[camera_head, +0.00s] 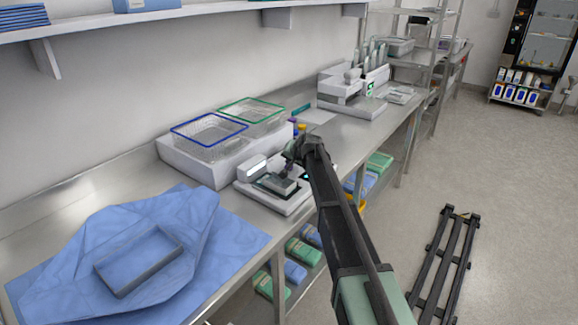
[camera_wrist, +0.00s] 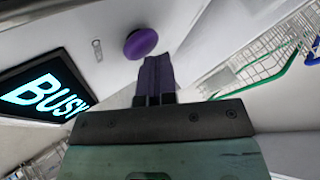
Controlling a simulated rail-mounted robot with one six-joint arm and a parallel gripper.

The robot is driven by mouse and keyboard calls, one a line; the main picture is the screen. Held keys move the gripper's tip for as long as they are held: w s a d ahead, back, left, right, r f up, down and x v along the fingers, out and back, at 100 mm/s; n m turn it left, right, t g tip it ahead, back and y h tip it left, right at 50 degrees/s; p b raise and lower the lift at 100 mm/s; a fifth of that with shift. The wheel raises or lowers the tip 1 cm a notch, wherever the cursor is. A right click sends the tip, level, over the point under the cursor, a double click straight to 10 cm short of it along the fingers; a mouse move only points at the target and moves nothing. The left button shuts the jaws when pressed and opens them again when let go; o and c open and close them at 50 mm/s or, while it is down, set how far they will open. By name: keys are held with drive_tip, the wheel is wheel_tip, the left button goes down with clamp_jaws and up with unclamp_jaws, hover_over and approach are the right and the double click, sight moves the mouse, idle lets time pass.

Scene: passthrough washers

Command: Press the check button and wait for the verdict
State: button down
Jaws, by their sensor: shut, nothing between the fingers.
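In the wrist view, a round purple button (camera_wrist: 141,43) sits on a pale panel just past my fingertips. My gripper (camera_wrist: 157,62) is shut and empty, its purplish fingers pointing toward the button. I cannot tell whether the tips touch it. A dark screen (camera_wrist: 45,92) left of the button reads "BUSY" in bright letters. In the head view, my gripper (camera_head: 291,160) is over the white device (camera_head: 272,207) on the steel bench, and the arm hides part of it. The button cannot be made out in the head view.
A white holder (camera_head: 190,168) with a blue-rimmed basket (camera_head: 208,131) and a green-rimmed basket (camera_head: 252,110) stands behind the device. Blue wrap (camera_head: 75,230) with a grey tray (camera_head: 135,262) lies at the front left. Another white machine (camera_head: 350,95) stands farther along the bench.

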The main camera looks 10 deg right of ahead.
drive_tip(key=shift+r+p, duration=1)
wheel_tip(320, 180, up, 5)
drive_tip(key=p, duration=0.5)
drive_tip(key=s+f+g, duration=0.1)
drive_tip(key=s, duration=0.3)
drive_tip(key=s+f+n+g, duration=0.1)
drive_tip(key=s, duration=0.3)
drive_tip(key=s+f+n+g, duration=0.1)
drive_tip(key=s, duration=0.3)
drive_tip(key=shift+s+a+f+h, duration=0.15)
drive_tip(key=shift+s+h, duration=0.05)
drive_tip(key=shift+h, duration=0.1)
drive_tip(key=s+f+n+g+h, duration=0.2)
drive_tip(key=s+g, duration=0.3)
drive_tip(key=s, duration=2.9)
drive_tip(key=shift+n+g, duration=0.3)
drive_tip(key=shift+n, duration=0.3)
